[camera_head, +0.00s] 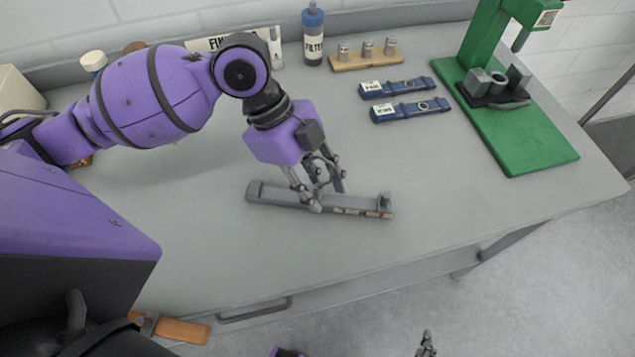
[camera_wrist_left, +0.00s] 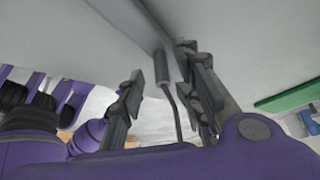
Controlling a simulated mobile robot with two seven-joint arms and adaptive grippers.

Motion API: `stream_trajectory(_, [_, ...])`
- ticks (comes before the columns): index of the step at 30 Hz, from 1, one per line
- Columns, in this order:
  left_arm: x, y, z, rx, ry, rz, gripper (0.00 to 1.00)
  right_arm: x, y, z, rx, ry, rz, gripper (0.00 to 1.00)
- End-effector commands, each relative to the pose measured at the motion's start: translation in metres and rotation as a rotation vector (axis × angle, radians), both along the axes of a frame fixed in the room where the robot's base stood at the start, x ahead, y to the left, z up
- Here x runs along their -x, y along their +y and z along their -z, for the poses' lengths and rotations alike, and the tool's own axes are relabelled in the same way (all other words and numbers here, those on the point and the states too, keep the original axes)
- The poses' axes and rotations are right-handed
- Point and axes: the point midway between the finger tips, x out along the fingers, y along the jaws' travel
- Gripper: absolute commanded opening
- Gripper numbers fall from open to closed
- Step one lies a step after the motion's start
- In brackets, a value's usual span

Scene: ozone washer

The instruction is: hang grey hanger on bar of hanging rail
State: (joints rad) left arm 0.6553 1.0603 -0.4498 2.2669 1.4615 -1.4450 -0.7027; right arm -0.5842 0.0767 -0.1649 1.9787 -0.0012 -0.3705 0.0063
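A long grey rail (camera_head: 270,194) with raised ends and a labelled front lies on the worktop. I take it for the hanging rail. My left gripper (camera_head: 325,192) points down over its middle, with fingers around or just above it. In the left wrist view the left gripper (camera_wrist_left: 165,92) has its fingers apart. A grey cylinder (camera_wrist_left: 162,68) with a bent wire shows between them, perhaps the grey hanger; no clear contact shows. In the head view the fingers hide it. My right gripper (camera_head: 427,345) shows only a fingertip part at the bottom edge.
Two blue labelled devices (camera_head: 411,109), a wooden block (camera_head: 368,61) with metal cylinders and a filter bottle (camera_head: 313,38) stand behind. A green press (camera_head: 530,140) stands at right. An orange-handled tool (camera_head: 182,330) is at the front left. The worktop right of the rail is clear.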

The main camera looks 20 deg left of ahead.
Motion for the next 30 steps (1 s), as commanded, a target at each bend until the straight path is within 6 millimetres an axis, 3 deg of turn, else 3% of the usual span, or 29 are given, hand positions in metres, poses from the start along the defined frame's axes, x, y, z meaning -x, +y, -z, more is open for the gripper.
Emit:
stream_trajectory(7, [0.0,0.0,-0.001,0.0,0.0,0.0,0.32,0.001,-0.002,0.0,0.003,0.002,-0.004,0.0])
stream_trajectory(11, [-0.002,0.006,-0.012,-0.002,-0.003,-0.001,0.32,0.0,-0.002,-0.001,0.004,0.0,-0.004,0.0])
stream_trajectory(24, [-0.01,0.045,-0.09,-0.002,-0.003,-0.001,0.32,-0.005,0.0,-0.008,0.001,-0.008,-0.007,0.0])
stream_trajectory(30, [-0.012,0.054,-0.106,0.0,-0.001,0.0,0.32,-0.005,0.002,-0.008,-0.003,-0.007,-0.009,0.0])
